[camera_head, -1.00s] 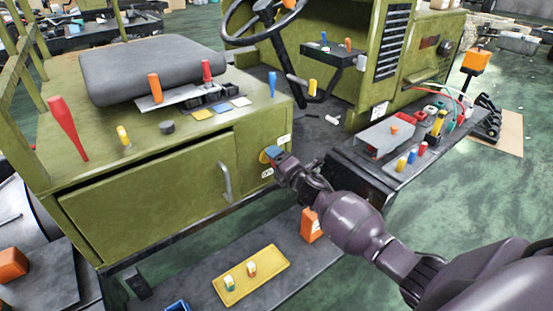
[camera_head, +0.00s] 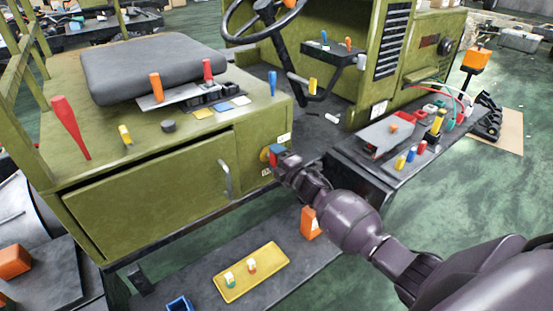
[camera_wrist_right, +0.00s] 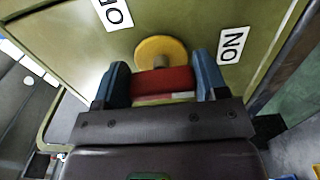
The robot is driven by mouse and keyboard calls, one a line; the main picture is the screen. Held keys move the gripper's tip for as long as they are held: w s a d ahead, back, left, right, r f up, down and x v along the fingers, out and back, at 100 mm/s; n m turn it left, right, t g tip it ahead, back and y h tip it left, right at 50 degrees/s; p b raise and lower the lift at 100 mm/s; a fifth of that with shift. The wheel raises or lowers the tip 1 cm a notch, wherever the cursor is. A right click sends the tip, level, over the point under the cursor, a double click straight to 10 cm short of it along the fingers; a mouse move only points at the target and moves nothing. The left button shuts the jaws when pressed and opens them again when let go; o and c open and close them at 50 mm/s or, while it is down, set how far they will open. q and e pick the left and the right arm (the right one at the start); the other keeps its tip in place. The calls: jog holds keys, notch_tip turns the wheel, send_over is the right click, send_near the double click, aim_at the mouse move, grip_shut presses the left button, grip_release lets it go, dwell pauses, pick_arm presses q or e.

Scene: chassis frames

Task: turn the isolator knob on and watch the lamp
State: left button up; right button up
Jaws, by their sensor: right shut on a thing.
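The isolator knob is a red grip (camera_wrist_right: 162,82) on a yellow round plate (camera_wrist_right: 160,50), set on the green side panel of the seat box. My right gripper (camera_wrist_right: 164,88) is shut on the red grip, with one blue fingertip at each end of it. In the head view the gripper (camera_head: 277,154) meets the panel's right end and partly hides the knob. In the wrist view an ON label (camera_wrist_right: 233,45) lies upper right and a cut-off OFF label (camera_wrist_right: 113,14) upper left, both upside down. I cannot pick out the lamp for certain. My left gripper is out of view.
A door handle (camera_head: 225,180) sticks out left of the knob. A yellow tray (camera_head: 225,294) with small blocks and an orange block (camera_head: 311,224) are on the low step below. A dark shelf (camera_head: 400,175) with several small parts stands to the right.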

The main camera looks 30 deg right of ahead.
jog(key=o, duration=0.9)
jog(key=shift+o, duration=0.2)
jog(key=s+d, duration=0.1)
jog(key=s, duration=0.9)
jog(key=shift+s+d+p, duration=0.25)
jog(key=shift+s+p, duration=0.1)
jog(key=shift+p, duration=0.1)
jog(key=s+a+f+m+g+h, duration=0.1)
jog(key=s+f+m, duration=0.3)
jog(key=s, duration=0.5)
jog(key=s+a+f+m+g+h, duration=0.1)
jog(key=s+a+f+m+g, duration=0.2)
jog(key=s+m, duration=0.5)
jog(key=s+a+f+m+g, duration=0.2)
jog(key=s+a+f+m, duration=0.2)
jog(key=s, duration=0.6)
notch_tip(320, 180, down, 2)
jog(key=shift+f+m+g+h, duration=0.1)
jog(key=shift+m+g+h, duration=0.25)
jog(key=shift+m, duration=0.85)
